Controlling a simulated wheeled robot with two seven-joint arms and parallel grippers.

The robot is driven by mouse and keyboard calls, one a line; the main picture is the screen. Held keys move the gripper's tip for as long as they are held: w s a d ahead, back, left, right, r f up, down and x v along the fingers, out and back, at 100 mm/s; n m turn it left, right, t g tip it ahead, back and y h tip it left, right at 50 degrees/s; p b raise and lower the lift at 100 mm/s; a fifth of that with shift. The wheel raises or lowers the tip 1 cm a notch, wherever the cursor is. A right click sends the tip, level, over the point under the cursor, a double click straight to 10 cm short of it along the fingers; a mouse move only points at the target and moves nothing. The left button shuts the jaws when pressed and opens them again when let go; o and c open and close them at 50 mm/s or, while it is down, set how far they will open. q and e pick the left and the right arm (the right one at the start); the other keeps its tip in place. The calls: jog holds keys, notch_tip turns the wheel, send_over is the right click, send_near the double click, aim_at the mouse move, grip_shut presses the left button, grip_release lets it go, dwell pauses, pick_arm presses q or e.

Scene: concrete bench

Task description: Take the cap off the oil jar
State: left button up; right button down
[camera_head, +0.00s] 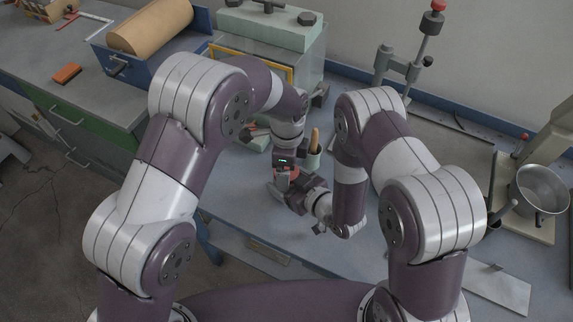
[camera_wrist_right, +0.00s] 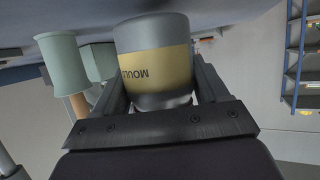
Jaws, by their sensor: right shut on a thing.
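The jar (camera_wrist_right: 150,35) is grey with a yellow label reading "MOUL", upside down in the right wrist view. It stands between the two fingers of my right gripper (camera_wrist_right: 155,95), which is shut on its body. In the head view my right gripper (camera_head: 287,190) reaches in from the right, low over the bench. My left gripper (camera_head: 283,170) points down from above at the same spot, close to the right one. The grippers hide most of the jar in the head view, and its cap cannot be made out. Whether the left fingers are open or shut is unclear.
A pale green cup (camera_head: 313,158) with a wooden handle in it stands just behind the grippers. A green-topped machine (camera_head: 270,25) is at the back. The bench (camera_head: 250,200) is clear in front.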

pick_arm(q)
notch_tip(320, 180, up, 4)
jog(key=shift+r, duration=0.4)
jog(key=shift+c, duration=1.4)
notch_tip(320, 180, up, 3)
jog(key=shift+w+f+n, duration=0.1)
jog(key=shift+n, duration=0.4)
notch_tip(320, 180, down, 8)
jog(key=shift+r, duration=0.2)
